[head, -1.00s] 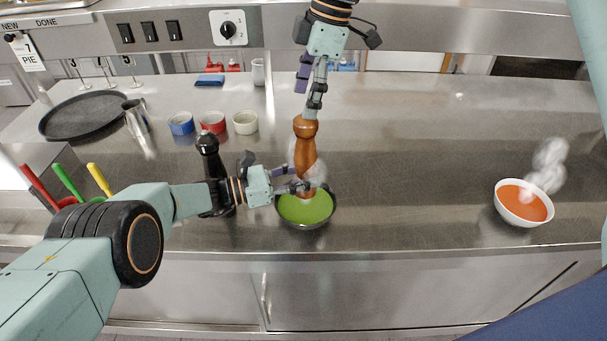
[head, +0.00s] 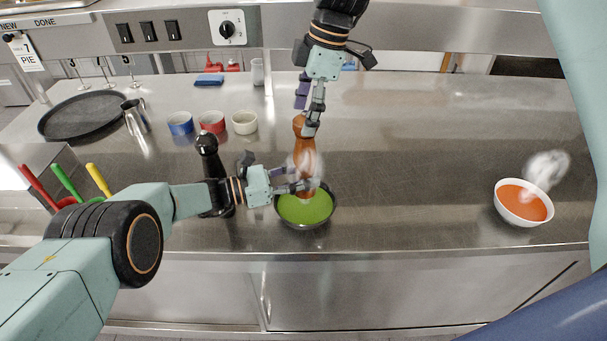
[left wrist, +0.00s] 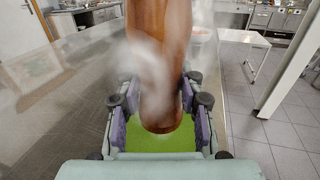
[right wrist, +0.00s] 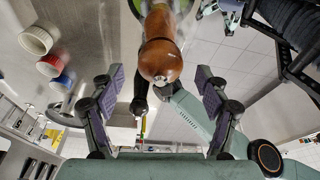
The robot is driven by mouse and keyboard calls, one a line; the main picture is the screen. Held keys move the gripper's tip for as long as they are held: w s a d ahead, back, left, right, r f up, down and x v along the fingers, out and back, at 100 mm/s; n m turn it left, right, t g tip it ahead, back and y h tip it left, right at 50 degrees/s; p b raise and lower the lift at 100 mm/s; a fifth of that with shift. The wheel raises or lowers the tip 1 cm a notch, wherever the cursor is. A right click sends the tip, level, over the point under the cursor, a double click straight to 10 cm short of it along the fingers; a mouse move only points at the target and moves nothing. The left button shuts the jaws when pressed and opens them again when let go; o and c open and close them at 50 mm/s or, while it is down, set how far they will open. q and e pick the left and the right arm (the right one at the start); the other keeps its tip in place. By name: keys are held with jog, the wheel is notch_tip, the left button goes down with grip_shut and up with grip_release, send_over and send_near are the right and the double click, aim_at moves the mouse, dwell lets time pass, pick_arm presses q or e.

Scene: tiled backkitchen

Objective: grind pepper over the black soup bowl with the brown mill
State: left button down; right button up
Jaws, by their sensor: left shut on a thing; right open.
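The brown mill (head: 304,155) is upright above the black soup bowl (head: 283,216), which holds green soup. My left gripper (head: 304,187) is shut on the mill's lower part; the left wrist view shows the mill (left wrist: 158,60) between its purple pads, with green soup beneath. My right gripper (head: 305,108) is at the mill's top from above. In the right wrist view its fingers (right wrist: 160,95) are spread wide, with the mill's round head (right wrist: 160,58) between and beyond them, apart from both pads. Steam partly veils the mill.
A black mill (head: 208,160) stands left of the bowl, close to my left arm. A white bowl of orange soup (head: 522,221) steams at the right. Blue, red and white cups (head: 245,123), a steel jug (head: 134,116) and a dark round tray (head: 50,128) stand behind. The counter's right middle is clear.

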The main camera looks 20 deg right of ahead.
jog(key=shift+w+f, duration=0.1)
jog(key=shift+f, duration=0.35)
jog(key=shift+s+f, duration=0.2)
jog(key=shift+f, duration=0.45)
jog(key=shift+w+f, duration=0.2)
jog(key=shift+f, duration=0.3)
jog(key=shift+s+r, duration=0.1)
jog(key=shift+s, duration=0.1)
jog(key=c, duration=0.4)
jog(key=shift+w, duration=0.2)
jog(key=c, duration=0.6)
jog(key=m+t, duration=0.1)
jog(key=m, duration=0.3)
jog(key=shift+s, duration=0.2)
jog(key=m, duration=0.4)
jog(key=shift+w+t+h, duration=0.15)
jog(key=shift+t+h, duration=0.25)
